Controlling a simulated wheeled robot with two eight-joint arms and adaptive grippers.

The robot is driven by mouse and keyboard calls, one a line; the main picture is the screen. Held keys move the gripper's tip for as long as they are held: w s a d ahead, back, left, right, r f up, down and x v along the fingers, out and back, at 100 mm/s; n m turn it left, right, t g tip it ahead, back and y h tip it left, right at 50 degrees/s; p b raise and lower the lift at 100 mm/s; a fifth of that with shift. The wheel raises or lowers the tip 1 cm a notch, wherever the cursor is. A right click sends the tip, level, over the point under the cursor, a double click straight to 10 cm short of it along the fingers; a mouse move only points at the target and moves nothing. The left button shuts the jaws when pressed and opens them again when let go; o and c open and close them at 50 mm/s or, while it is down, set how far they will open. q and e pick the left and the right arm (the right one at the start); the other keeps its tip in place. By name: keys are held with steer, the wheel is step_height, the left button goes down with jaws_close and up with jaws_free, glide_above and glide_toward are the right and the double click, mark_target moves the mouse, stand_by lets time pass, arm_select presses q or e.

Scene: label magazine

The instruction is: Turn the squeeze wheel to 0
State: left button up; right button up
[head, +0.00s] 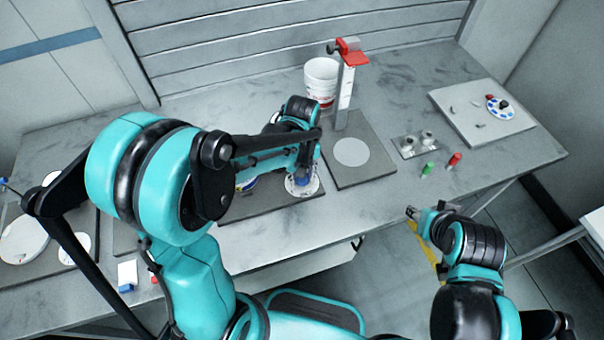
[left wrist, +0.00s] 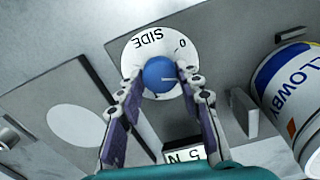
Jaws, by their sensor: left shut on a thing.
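The squeeze wheel is a blue knob (left wrist: 159,72) on a white round dial (left wrist: 136,50) marked "SIDE" and "0" in the left wrist view. My left gripper (left wrist: 163,84) is shut on the knob, one finger on each side. In the head view the dial (head: 315,186) shows at the board's edge below my left gripper (head: 302,175), which partly hides it. My right gripper (head: 414,212) hangs off the table's front edge; its fingers are too small to judge.
A labelled jar (left wrist: 282,85) stands right of the dial in the wrist view, beside a small grey upright block (left wrist: 244,115). A plate reading "N 5" (left wrist: 185,154) lies below. A red-topped post (head: 345,95), white bucket (head: 320,80) and green and red bottles (head: 427,169) stand on the table.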

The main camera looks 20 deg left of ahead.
arm_select(q)
steer(key=n, duration=0.5)
steer(key=shift+n, duration=2.5)
steer(key=o, duration=1.2)
steer(key=shift+c, duration=0.2)
step_height(320, 180, up, 12)
